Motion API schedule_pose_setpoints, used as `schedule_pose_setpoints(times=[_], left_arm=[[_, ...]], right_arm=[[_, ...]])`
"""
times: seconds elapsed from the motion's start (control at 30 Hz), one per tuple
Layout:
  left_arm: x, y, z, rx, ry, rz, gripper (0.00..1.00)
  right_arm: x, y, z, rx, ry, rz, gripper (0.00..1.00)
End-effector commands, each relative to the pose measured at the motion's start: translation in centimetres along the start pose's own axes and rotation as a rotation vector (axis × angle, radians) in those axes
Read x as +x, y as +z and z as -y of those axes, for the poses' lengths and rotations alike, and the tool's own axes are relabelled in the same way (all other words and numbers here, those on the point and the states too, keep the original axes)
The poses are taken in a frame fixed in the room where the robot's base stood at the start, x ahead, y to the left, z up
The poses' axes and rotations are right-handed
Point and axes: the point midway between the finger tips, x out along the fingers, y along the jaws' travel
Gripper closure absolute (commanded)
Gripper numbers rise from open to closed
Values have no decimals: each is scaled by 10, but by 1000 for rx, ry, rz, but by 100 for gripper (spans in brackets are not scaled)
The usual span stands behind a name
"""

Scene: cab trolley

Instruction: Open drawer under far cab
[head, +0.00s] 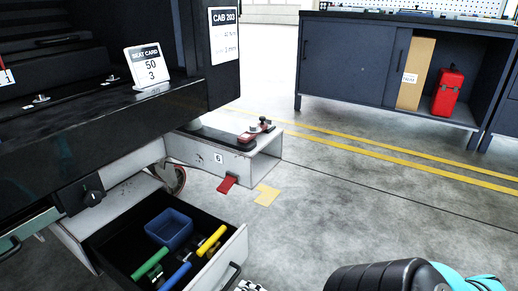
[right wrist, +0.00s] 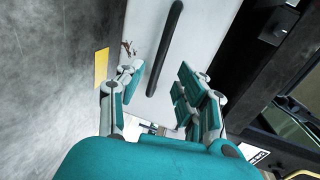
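An open drawer (head: 238,262) with a pale front and a black handle sticks out low under the cab at the left of the head view. Inside lie a blue bin (head: 170,228) and green, yellow and blue tools. In the right wrist view, a pale drawer front (right wrist: 203,35) carries a long black handle (right wrist: 165,48). My right gripper (right wrist: 160,88) is open and empty, its fingers spread to either side of the handle's near end; I cannot tell if they touch. In the head view only my right arm shows, at bottom right. My left gripper is not in view.
The black cab body (head: 90,125) with a seat card (head: 147,66) overhangs the drawer. A dark cabinet (head: 350,65) is at the back right. The floor between is clear.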

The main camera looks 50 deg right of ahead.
Motion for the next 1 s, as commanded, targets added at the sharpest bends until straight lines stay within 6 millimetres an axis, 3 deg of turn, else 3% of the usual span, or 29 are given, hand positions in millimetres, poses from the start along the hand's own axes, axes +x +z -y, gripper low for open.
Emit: schedule_pose_setpoints(times=[0.1, 0.3, 1.0], left_arm=[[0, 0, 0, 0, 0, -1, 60], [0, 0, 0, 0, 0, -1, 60], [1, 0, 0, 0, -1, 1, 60]], right_arm=[[-24, 0, 0, 0, 3, 1, 64], [-44, 0, 0, 0, 0, 1, 64], [-47, 1, 3, -3, -8, 1, 64]])
